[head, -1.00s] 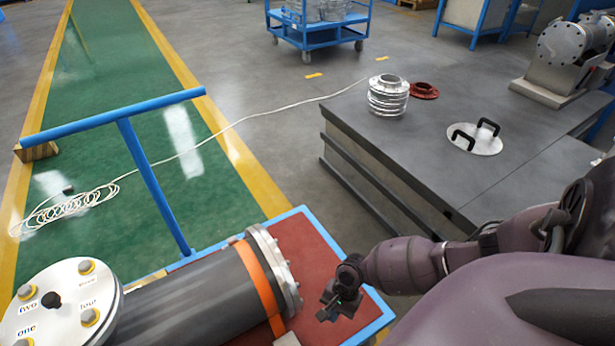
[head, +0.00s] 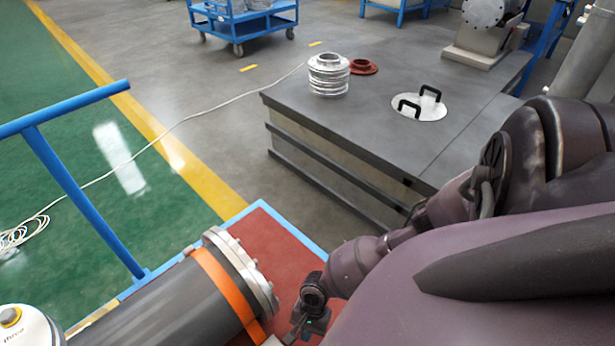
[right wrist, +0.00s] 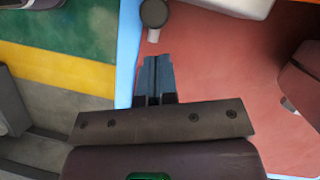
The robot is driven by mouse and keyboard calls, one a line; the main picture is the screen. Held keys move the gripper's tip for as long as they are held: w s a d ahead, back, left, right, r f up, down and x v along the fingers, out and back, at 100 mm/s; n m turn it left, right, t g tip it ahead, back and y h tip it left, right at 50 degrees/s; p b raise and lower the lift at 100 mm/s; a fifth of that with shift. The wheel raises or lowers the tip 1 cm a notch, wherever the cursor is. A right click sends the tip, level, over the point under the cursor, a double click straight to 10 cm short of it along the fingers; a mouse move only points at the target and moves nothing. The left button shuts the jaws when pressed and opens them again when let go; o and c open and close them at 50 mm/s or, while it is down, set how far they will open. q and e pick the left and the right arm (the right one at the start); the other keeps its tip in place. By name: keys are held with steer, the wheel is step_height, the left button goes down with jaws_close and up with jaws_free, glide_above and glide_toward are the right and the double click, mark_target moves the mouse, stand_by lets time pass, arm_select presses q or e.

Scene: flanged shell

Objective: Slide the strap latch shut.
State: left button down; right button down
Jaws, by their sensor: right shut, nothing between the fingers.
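The dark grey flanged shell (head: 165,312) lies on its side at the lower left in the head view. An orange strap (head: 226,295) wraps around it near its silver bolted flange (head: 243,270). A pale block (head: 272,341) shows at the strap's lower end, cut by the frame edge; I cannot tell the latch's position. My right gripper (head: 293,336) is shut and empty, just right of the flange and apart from it. In the right wrist view its fingers (right wrist: 155,72) are together over the red surface, with a grey round-headed post (right wrist: 154,14) ahead. My left gripper is not in view.
The red bench top (head: 280,243) has a blue edge and is clear beyond the flange. A blue rail (head: 85,200) stands at left. A grey table (head: 385,135) behind holds a silver bellows (head: 328,75), a red ring (head: 363,66) and a plate with black handles (head: 418,106).

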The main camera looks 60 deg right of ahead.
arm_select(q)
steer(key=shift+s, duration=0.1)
arm_select(e)
steer(key=shift+a+r, duration=0.2)
steer(key=shift+a, duration=0.8)
